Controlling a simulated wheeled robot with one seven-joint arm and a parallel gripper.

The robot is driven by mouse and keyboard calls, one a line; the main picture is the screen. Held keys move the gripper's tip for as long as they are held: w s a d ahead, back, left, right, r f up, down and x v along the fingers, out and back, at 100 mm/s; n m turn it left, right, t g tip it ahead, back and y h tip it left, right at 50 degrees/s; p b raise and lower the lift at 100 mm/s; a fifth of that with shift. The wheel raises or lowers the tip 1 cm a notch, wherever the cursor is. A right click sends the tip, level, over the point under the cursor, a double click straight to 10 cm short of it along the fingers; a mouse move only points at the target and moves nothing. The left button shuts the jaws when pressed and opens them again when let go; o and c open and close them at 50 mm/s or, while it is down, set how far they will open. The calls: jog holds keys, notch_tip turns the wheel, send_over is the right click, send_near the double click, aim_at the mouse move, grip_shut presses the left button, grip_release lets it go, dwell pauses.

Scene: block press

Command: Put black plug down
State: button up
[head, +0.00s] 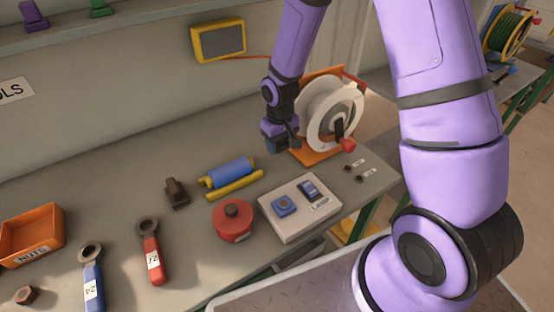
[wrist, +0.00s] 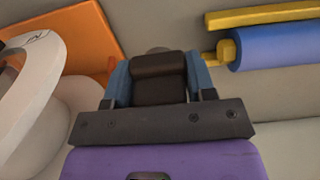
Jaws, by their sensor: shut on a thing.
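My gripper (head: 280,141) is above the bench in the head view, just left of the white cable reel. In the wrist view its two blue fingers (wrist: 159,72) are shut on a dark block, the black plug (wrist: 160,88), which sits between them. In the head view I cannot make out the plug apart from the gripper. I cannot tell whether the plug touches the bench.
The white reel (head: 316,110) on its orange stand is close right of my gripper. A blue roller (head: 231,172), a dark brown block (head: 176,192), a red round pot (head: 232,221) and a switch panel (head: 289,228) lie nearer. Bare bench (head: 120,190) shows at left.

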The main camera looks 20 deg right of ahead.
aim_at(279, 168)
jog(key=shift+f, duration=3.3)
jog(key=shift+f, duration=0.6)
jog(key=o, duration=1.2)
jog(key=shift+r, duration=0.1)
